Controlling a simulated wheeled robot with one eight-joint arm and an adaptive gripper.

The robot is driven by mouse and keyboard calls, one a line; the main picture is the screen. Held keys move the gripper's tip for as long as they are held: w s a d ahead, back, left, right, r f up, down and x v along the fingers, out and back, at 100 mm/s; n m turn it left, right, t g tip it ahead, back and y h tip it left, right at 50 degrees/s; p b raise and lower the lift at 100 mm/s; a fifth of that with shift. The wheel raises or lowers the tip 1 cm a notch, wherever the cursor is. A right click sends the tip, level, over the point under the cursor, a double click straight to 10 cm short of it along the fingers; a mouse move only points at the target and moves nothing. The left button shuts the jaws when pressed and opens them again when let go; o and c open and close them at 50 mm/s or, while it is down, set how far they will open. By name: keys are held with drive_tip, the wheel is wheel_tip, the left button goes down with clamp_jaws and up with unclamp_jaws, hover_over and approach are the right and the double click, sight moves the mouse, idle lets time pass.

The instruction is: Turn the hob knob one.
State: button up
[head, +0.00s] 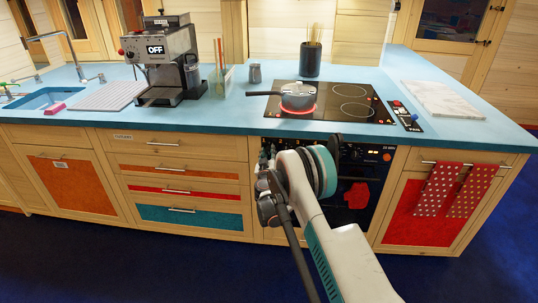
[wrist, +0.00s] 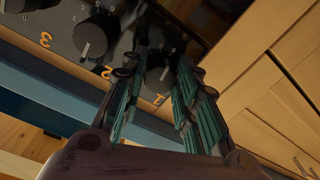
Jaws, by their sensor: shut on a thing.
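In the wrist view, hob knob one (wrist: 156,60) is a dark knob with a pale pointer line, beside an orange "1". My gripper (wrist: 161,66) has its two teal-ribbed fingers on either side of this knob and is shut on it. Knob two (wrist: 96,38) is just to the left, outside the fingers. In the head view, my arm reaches the left end of the black oven front (head: 375,170) and hides knob one. The hob (head: 335,100) above has a red-glowing zone under a steel pot (head: 298,97).
Another knob (wrist: 20,5), by an orange "3", is at the wrist view's upper left. Wooden drawers (head: 175,190) stand left of the oven. Towels (head: 437,188) hang at the right. A coffee machine (head: 165,60) stands on the blue counter (head: 235,105). The blue floor in front is clear.

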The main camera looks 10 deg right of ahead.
drive_tip(key=shift+f+m, duration=0.1)
drive_tip(key=shift+m, duration=0.7)
drive_tip(key=o, duration=1.1)
drive_tip(key=v, duration=1.2)
